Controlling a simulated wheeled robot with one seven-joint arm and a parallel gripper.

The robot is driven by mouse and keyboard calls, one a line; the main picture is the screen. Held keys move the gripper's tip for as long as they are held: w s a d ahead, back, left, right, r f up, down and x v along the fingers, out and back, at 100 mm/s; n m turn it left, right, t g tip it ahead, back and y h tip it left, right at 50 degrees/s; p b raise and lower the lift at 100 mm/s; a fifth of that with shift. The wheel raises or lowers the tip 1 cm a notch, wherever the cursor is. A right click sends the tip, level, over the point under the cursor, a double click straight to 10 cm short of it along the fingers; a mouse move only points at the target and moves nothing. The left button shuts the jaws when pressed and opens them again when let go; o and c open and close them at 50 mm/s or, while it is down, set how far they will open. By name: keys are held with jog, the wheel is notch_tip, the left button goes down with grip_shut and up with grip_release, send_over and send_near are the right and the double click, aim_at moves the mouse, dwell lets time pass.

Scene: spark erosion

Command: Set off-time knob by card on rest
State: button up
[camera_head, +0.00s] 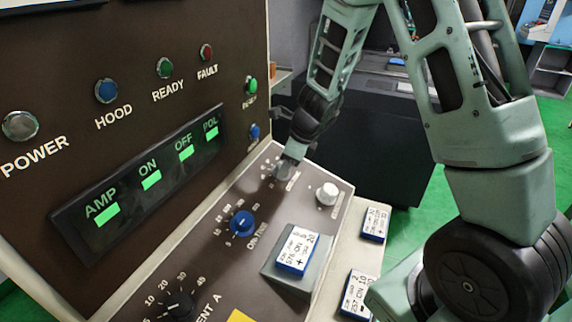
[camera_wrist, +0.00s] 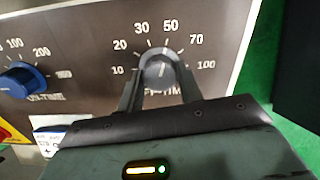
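The off-time knob (camera_wrist: 158,73) is grey, with a scale from 10 to 100 around it. Its light pointer mark seems to face up, between 30 and 50. My gripper (camera_wrist: 158,80) has a finger on each side of the knob and appears closed on it; the fingers partly cover the label below. In the head view my gripper (camera_head: 281,171) is at the far end of the sloping panel, mostly hiding the knob. The white, blue-edged card (camera_head: 296,248) lies on the grey rest (camera_head: 275,272); its small print is not clearly legible. The card shows partly in the wrist view (camera_wrist: 48,139).
A blue on-time knob (camera_head: 242,223), a black knob (camera_head: 180,305) and a white knob (camera_head: 327,193) sit on the panel. Two more cards (camera_head: 375,222) (camera_head: 357,292) lie to the right. The upright panel has lamps and a green-lit display (camera_head: 140,185).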

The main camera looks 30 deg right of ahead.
jog(key=shift+n+b, duration=0.3)
jog(key=shift+n, duration=0.1)
jog(key=shift+f+n+b, duration=0.1)
jog(key=shift+n+b, duration=0.45)
jog(key=shift+n, duration=0.55)
jog(key=n+b, duration=0.2)
jog(key=n, duration=0.2)
jog(key=shift+w+d+n, duration=0.1)
jog(key=shift+n, duration=0.2)
jog(key=n+b, duration=0.2)
jog(key=n, duration=0.1)
jog(key=shift+g, duration=0.3)
jog(key=shift+n+b, duration=0.75)
jog(key=shift+n, duration=0.95)
jog(key=o, duration=1)
jog(key=shift+r, duration=0.25)
